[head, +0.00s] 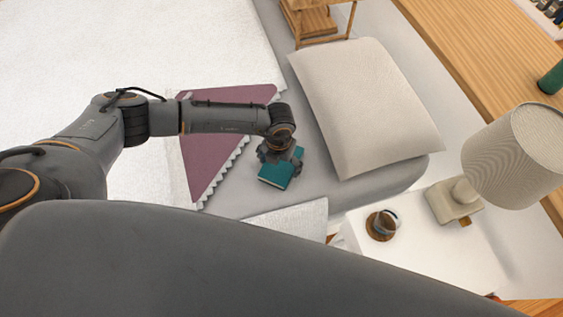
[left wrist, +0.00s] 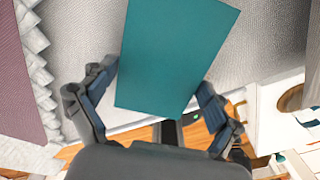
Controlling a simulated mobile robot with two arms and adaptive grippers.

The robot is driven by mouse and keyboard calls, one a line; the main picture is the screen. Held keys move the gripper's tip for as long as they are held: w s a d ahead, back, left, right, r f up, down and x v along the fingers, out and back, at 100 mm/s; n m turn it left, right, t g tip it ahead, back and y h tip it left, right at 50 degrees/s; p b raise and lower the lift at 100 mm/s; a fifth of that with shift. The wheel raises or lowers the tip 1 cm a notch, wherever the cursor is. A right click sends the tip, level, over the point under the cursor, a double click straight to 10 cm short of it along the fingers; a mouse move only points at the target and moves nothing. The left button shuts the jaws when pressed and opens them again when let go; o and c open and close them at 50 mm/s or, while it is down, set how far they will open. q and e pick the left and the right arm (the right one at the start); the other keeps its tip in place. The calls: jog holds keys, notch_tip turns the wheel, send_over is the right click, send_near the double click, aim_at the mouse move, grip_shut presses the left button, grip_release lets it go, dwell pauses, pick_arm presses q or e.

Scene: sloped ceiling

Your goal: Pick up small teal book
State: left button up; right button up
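The small teal book (head: 276,178) lies on the grey bedding beside the pillow in the head view. It fills the upper middle of the left wrist view (left wrist: 175,55), turned at a slant. My left gripper (head: 279,154) is over the book and hides part of it. In the left wrist view its two fingers (left wrist: 157,78) are spread, one at each side of the book. The fingertips are close to the book's edges; a firm hold does not show. My right gripper is in neither view.
A mauve cloth (head: 210,160) with a ruffled edge lies left of the book. A pale pillow (head: 365,105) lies right of it. A white nightstand (head: 430,260) with a cup (head: 382,224) and a lamp (head: 515,155) stands at lower right. A wooden tray-like piece (head: 318,20) is at the top.

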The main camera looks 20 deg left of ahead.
pick_arm(q)
jog(key=c, duration=0.7)
jog(key=shift+r, duration=0.15)
